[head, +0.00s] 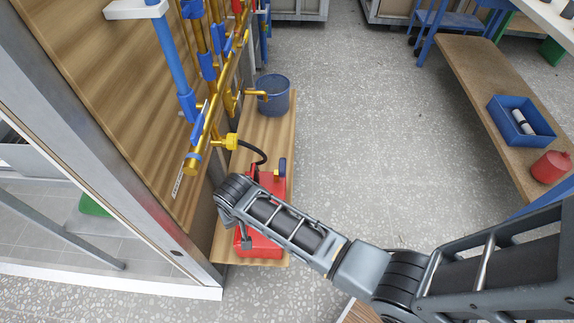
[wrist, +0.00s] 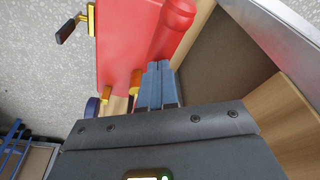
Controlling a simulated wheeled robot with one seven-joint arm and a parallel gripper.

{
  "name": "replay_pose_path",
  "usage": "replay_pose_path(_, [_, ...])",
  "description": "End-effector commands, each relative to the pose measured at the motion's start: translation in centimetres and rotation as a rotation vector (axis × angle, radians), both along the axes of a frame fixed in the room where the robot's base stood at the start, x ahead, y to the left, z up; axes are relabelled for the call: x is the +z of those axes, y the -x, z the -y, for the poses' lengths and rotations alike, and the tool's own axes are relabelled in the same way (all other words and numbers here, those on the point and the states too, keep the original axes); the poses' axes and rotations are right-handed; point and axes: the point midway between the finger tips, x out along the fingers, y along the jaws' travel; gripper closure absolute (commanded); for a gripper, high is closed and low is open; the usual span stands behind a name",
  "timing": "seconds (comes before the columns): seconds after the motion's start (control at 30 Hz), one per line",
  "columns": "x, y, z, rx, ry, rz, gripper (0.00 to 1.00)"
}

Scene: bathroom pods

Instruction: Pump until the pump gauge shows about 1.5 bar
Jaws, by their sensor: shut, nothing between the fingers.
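The red pump (head: 262,246) stands on a wooden shelf (head: 280,135) at the left in the head view, partly hidden behind my arm. A black hose (head: 258,152) joins it to the brass pipework. In the wrist view the red pump body (wrist: 125,40) fills the upper middle, with a rounded red bar (wrist: 174,25) along its right side. My gripper (wrist: 160,66) is shut and empty, its fingertips close to that red bar; I cannot tell if they touch. A blue round part (wrist: 92,107) shows at lower left. No gauge reading is legible.
Brass and blue pipes (head: 205,65) rise on the wooden panel (head: 130,75) left of the pump. A blue bucket (head: 273,95) stands behind it. A bench (head: 470,75) at the right holds a blue tray (head: 540,133) and a red container (head: 551,167). The floor between is clear.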

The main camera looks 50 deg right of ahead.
Motion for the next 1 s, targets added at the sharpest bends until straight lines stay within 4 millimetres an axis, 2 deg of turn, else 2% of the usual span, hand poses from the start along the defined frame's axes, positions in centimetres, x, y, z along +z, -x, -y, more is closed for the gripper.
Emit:
replay_pose_path(0.03, [1.6, 0.1, -0.1, 0.001, 0.0, -0.003, 1.0])
replay_pose_path(0.53, [8.6, 0.2, -0.1, 0.002, -0.001, -0.004, 1.0])
replay_pose_path(0.63, [9.1, 0.2, -0.1, 0.002, -0.001, -0.004, 1.0])
replay_pose_path(1.0, [8.8, 0.1, -0.1, 0.001, -0.001, -0.002, 1.0])
